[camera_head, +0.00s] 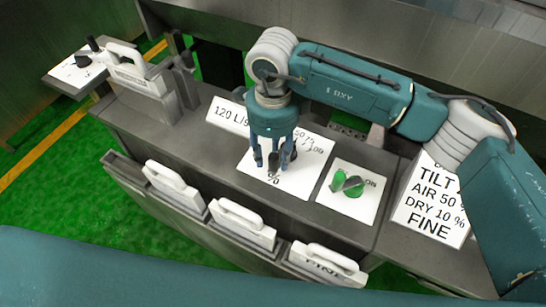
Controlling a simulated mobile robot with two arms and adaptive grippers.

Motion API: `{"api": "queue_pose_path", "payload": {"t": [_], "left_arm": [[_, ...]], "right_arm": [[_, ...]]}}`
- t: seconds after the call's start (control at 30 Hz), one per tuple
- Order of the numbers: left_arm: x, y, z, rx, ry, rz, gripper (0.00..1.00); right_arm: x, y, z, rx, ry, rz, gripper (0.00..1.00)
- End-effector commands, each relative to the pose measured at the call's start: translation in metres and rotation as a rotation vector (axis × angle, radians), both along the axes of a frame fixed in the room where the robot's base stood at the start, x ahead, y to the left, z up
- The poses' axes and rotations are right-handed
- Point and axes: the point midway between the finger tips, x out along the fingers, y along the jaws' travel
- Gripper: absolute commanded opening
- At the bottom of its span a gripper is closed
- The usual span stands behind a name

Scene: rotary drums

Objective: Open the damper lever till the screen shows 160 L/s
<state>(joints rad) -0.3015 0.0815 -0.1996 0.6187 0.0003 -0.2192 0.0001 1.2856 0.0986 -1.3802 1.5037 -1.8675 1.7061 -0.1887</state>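My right gripper (273,160) points down over a white dial plate (309,177), its fingers around or beside the dark damper lever. The fingers hide most of the lever, and I cannot tell whether they touch it. The plate carries marks that read about 50 %, 100 and, near the front, a partly hidden % mark. The screen (226,113), a white label-like panel behind and to the left of the plate, reads 120 L/s, its right end close to my gripper. My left gripper is not in view.
A sign (433,205) reads TILT, AIR 50 %, DRY 10 %, FINE. Several white handled plates (240,225) stand along the front. Another handled piece (138,72) stands at the left.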

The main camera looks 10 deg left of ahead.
Motion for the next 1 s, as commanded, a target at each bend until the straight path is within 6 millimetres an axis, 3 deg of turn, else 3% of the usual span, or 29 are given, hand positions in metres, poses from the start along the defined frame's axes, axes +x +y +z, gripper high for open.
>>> {"api": "queue_pose_path", "payload": {"t": [0.2,0.43,0.6,1.0], "left_arm": [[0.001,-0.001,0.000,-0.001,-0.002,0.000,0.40],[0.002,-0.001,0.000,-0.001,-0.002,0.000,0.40],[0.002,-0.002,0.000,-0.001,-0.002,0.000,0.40],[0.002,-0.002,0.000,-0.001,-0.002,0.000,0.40]], "right_arm": [[0.001,0.001,0.049,0.002,-0.006,0.001,0.40],[0.001,0.001,0.087,0.000,-0.003,0.000,0.40],[0.000,0.001,0.097,0.001,-0.001,0.000,0.40],[0.000,0.001,0.098,0.001,0.000,0.000,0.40]]}}
